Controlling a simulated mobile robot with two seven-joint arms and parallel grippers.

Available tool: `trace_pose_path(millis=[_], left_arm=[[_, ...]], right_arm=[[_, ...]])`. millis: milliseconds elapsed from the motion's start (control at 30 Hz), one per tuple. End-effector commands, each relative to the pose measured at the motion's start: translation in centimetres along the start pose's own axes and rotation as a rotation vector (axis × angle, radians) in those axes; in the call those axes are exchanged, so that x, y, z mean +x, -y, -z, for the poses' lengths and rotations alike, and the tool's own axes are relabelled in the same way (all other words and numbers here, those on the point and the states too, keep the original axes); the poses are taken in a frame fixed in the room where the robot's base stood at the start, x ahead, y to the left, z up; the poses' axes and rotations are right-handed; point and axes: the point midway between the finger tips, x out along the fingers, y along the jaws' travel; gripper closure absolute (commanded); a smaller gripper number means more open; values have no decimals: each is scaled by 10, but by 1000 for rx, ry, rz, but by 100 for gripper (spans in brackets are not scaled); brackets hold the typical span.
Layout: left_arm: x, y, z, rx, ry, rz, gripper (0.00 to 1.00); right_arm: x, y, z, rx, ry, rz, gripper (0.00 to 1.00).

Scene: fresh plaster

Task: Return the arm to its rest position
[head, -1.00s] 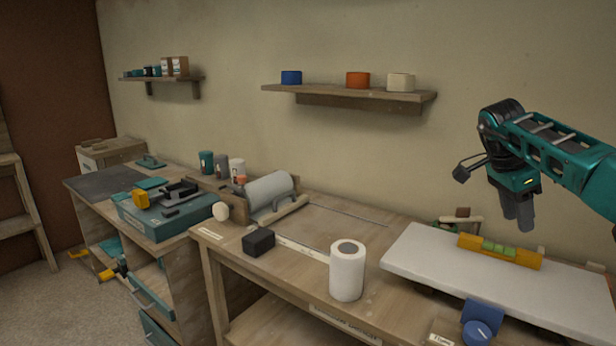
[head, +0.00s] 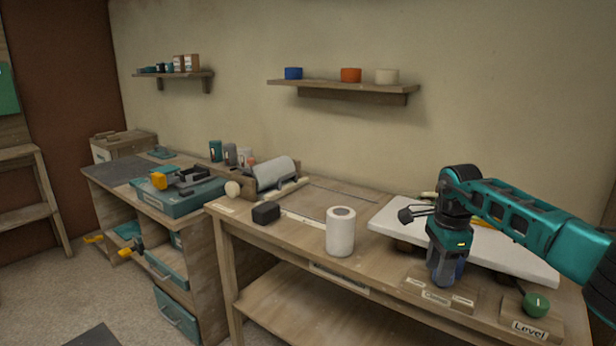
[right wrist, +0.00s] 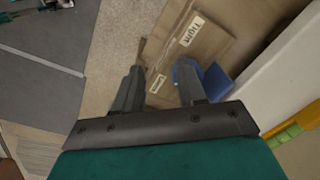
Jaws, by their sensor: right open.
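My right arm comes in from the right in the head view. Its right gripper (head: 446,273) points down in front of the near edge of the white board (head: 385,218), over the front of the workbench. In the right wrist view its two fingers (right wrist: 161,74) are apart with nothing between them. A blue piece (right wrist: 188,72) shows right behind one finger; I cannot tell whether they touch. My left arm and gripper are not in view.
The workbench (head: 285,238) carries a white roll (head: 340,231), a black block (head: 266,212) and a green ball (head: 536,303) by a label. A yellow and green level (right wrist: 290,130) shows in the right wrist view. Open floor (head: 75,300) lies at the left.

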Motion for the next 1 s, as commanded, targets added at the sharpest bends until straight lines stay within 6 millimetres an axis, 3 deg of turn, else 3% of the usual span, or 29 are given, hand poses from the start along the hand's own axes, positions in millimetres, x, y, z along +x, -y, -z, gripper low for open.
trace_pose_path(millis=[33, 100, 233, 300, 400, 500, 600, 733, 867, 1000], left_arm=[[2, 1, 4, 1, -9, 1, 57], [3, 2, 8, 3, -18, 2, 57], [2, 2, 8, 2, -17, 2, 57], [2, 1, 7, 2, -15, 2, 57], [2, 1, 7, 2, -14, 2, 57], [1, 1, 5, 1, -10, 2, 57], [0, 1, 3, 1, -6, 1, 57], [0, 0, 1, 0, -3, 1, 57], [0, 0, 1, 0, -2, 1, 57], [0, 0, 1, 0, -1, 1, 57]], right_arm=[[26, -7, -32, 6, 99, -4, 60], [53, -18, -77, 40, 250, -6, 60], [88, -48, -166, 168, 571, -47, 60], [96, -66, -210, 274, 753, -91, 60], [96, -89, -259, 463, 998, -175, 60], [88, -107, -291, 690, 1222, -286, 60], [78, -119, -306, 951, 1421, -419, 60], [71, -129, -301, 1333, 1631, -614, 60], [78, -140, -274, 1751, 1781, -832, 60], [103, -162, -230, 2232, 1867, -1077, 60]])
